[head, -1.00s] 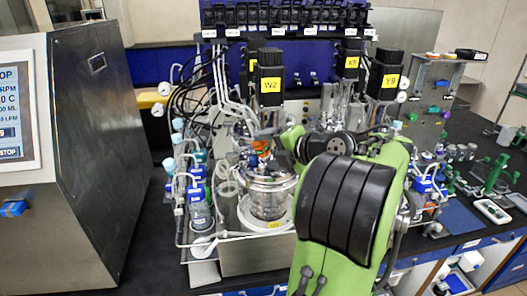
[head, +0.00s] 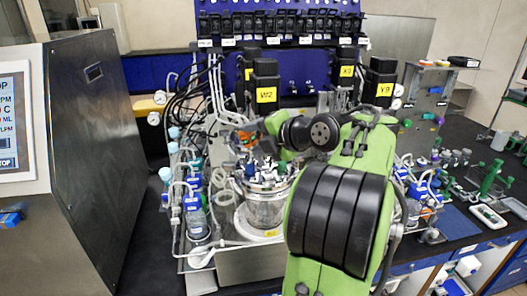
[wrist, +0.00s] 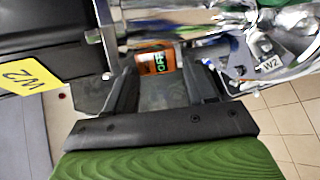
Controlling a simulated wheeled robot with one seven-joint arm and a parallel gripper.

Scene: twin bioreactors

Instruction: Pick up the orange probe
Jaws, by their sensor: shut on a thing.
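The orange probe (wrist: 157,61), a short orange body with a dark display-like face, shows between the fingers of my gripper (wrist: 163,75) in the wrist view. My gripper is shut on it. In the head view the orange of the probe (head: 246,140) shows above the left glass vessel (head: 264,208), just below and left of the black motor marked W2 (head: 266,95). My green arm reaches in from the right and hides most of the gripper there. The probe's lower end cannot be made out clearly.
The vessel's crowded metal lid (head: 268,175) is just below the probe. Blue-capped bottles (head: 197,225) and tubing stand at left. A large steel cabinet (head: 95,150) with a screen fills the left side. Motors X5 (head: 346,72) and Y9 (head: 384,90) stand to the right.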

